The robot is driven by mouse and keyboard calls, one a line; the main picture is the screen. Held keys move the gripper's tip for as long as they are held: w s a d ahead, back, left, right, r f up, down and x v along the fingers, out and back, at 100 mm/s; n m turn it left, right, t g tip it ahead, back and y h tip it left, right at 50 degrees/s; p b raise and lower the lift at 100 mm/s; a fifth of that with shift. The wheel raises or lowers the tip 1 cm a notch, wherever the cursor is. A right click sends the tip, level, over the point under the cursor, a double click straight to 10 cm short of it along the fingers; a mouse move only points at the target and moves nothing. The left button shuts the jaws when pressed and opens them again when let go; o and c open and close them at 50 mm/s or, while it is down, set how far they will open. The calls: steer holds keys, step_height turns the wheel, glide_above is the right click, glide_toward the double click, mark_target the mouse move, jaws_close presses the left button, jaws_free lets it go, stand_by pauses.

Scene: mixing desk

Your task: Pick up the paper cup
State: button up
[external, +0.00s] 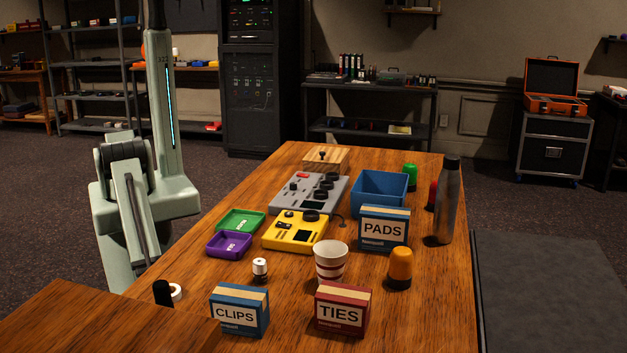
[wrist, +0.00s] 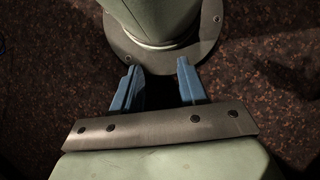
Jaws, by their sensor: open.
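The paper cup (external: 330,263) is white with dark red bands and stands upright on the wooden table, in the near middle of the external view. Its open top faces up. My gripper (wrist: 160,82) shows in the wrist view as two blue fingers spread apart with nothing between them. It points down toward my own base and the dark floor, away from the table. The gripper is not visible in the external view, where only my arm links show at the left. The cup is not in the wrist view.
The TIES box (external: 342,310) stands just in front of the cup, with the CLIPS box (external: 240,310) to its left. An orange bottle (external: 400,268) is right of it. The PADS box (external: 384,229) and yellow device (external: 296,232) are behind. A tall bottle (external: 447,205) stands at the right edge.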

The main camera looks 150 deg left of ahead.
steer(key=o, duration=1.1)
